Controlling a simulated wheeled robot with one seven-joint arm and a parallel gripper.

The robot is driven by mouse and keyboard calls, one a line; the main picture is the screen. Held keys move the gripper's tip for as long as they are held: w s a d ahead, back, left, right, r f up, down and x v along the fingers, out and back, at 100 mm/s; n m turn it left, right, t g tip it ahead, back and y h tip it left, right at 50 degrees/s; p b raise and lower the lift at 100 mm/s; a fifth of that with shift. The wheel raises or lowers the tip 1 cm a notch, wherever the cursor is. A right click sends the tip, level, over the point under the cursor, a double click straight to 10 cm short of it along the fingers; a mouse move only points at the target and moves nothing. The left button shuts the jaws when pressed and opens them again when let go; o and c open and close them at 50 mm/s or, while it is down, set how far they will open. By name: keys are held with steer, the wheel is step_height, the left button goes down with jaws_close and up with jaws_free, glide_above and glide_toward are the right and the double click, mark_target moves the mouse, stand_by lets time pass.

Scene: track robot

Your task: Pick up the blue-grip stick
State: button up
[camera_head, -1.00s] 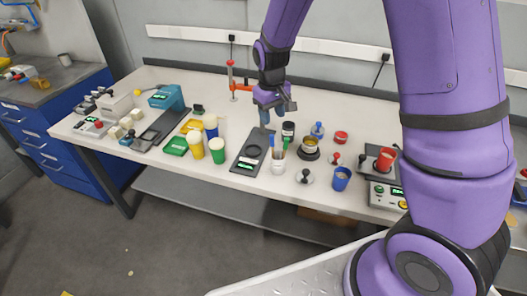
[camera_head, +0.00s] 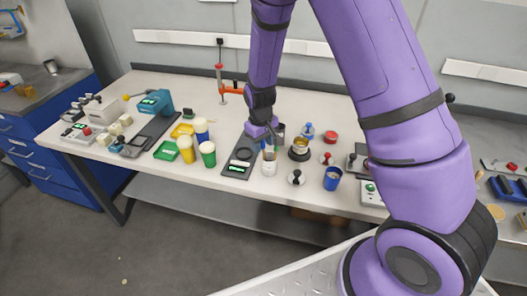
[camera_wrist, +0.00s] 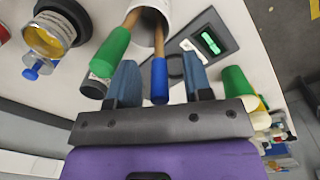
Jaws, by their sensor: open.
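The blue-grip stick (camera_wrist: 159,80) stands with its wooden shaft in a white cup (camera_wrist: 152,22), its blue end toward my gripper in the wrist view. My gripper (camera_wrist: 160,85) is open, with one blue-grey finger on each side of the blue grip. I cannot tell whether either finger touches it. A green-grip stick (camera_wrist: 112,48) leans out of the same cup, left of the blue one, just beyond the left finger. In the head view my gripper (camera_head: 267,138) is above the white cup (camera_head: 269,168) and partly hides the sticks.
A dark scale (camera_head: 239,164) lies left of the cup. A tin on a dark base (camera_head: 299,149) and a blue cup (camera_head: 332,178) stand to the right. Green (camera_head: 208,154) and yellow (camera_head: 186,149) cups stand farther left. A red clamp (camera_head: 221,85) stands behind.

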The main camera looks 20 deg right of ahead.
steer(key=shift+f, duration=0.2)
jaws_close()
steer(key=shift+r, duration=0.1)
